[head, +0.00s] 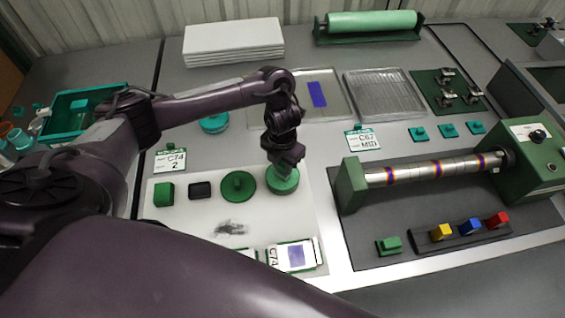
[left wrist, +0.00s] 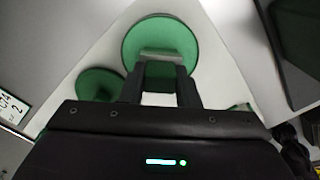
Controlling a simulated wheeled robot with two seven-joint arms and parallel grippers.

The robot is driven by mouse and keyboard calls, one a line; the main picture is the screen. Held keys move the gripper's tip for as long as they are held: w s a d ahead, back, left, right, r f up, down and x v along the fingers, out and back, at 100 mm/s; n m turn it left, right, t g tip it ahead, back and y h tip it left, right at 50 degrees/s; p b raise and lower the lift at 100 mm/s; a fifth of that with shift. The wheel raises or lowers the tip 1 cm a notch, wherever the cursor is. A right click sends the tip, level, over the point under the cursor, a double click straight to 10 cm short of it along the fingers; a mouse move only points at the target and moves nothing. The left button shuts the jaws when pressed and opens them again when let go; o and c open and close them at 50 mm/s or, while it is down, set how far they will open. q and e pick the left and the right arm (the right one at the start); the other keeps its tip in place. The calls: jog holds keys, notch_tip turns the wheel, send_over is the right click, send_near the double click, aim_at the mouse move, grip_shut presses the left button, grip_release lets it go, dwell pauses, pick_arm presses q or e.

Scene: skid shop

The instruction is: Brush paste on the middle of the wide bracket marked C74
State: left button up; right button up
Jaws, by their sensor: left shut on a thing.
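My left gripper (head: 284,158) is shut on the raised grip of a round green lid-like piece (head: 283,183) at the right of a pale mat (head: 215,258). In the left wrist view the fingers (left wrist: 160,88) close on a bar atop the green disc (left wrist: 150,38). Whether it is lifted, I cannot tell. A second green disc (head: 238,187) with a knob lies just left. A white-framed piece marked C74 (head: 293,256), with a purple patch, lies at the mat's front edge. Another piece beside it is mostly hidden by my arm. My right gripper is out of view.
A green block (head: 164,195) and a black block (head: 200,190) stand on the mat, behind a dark smear (head: 231,228). A C74 2 sign (head: 171,160) stands behind. A green-ended roller machine (head: 430,169) is at right. A teal bin (head: 78,112) is at left.

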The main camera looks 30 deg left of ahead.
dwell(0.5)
pick_arm(q)
notch_tip(320, 180, up, 7)
jog(key=p, duration=0.6)
jog(key=shift+f, duration=0.1)
dwell(0.3)
dwell(0.3)
jog(key=shift+w+d+r+n, duration=0.2)
jog(key=shift+r+n, duration=0.1)
notch_tip(320, 180, up, 5)
jog(key=w+d+n, duration=0.2)
jog(key=d+n, duration=0.1)
jog(key=n, duration=0.5)
notch_tip(320, 180, up, 13)
jog(key=n+b, duration=0.3)
jog(key=n, duration=2.6)
send_over(282, 163)
jog(key=d, duration=0.4)
jog(key=shift+s+f, duration=0.1)
